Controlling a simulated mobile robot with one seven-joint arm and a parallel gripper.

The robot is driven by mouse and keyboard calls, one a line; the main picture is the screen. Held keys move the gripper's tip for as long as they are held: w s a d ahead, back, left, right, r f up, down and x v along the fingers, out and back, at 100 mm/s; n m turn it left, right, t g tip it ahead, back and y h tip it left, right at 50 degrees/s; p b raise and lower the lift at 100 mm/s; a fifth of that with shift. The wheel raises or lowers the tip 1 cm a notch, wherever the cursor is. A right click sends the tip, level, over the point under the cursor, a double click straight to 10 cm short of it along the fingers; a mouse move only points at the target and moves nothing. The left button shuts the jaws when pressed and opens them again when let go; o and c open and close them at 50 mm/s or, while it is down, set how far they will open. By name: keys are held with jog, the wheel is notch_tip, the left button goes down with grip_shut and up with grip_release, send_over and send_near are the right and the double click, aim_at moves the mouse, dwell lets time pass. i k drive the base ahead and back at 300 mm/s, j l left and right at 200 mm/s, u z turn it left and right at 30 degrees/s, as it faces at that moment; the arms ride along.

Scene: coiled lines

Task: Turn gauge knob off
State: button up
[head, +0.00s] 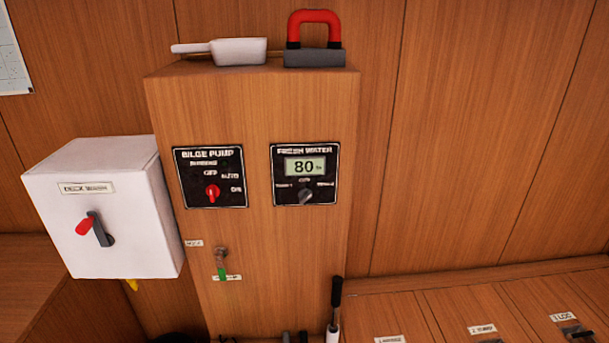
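The gauge knob (306,197) is a small grey knob low on the black FRESH WATER panel (276,170), on the front of the wooden cabinet. Small labels stand to its left, above it and to its right; the upper one seems to read OFF. The knob looks slanted toward the upper right, toward the right label, though it is small. The display (305,166) above it is lit and reads 80. My gripper is not in view.
Left of it is the BILGE PUMP panel (209,150) with a red knob (212,193). A white DECK WASH box (140,215) juts out at left. A scoop (238,51) and a red-handled block (314,57) lie on the cabinet top (180,80). A black-handled lever (336,295) stands below.

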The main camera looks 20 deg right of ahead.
aim_at(306, 194)
jog(key=l+u, duration=0.2)
jog(key=l, duration=0.25)
jog(key=k+l+u, duration=0.2)
jog(key=l, duration=0.2)
jog(key=l+u, duration=0.2)
jog(key=l, duration=0.2)
jog(key=k, duration=0.05)
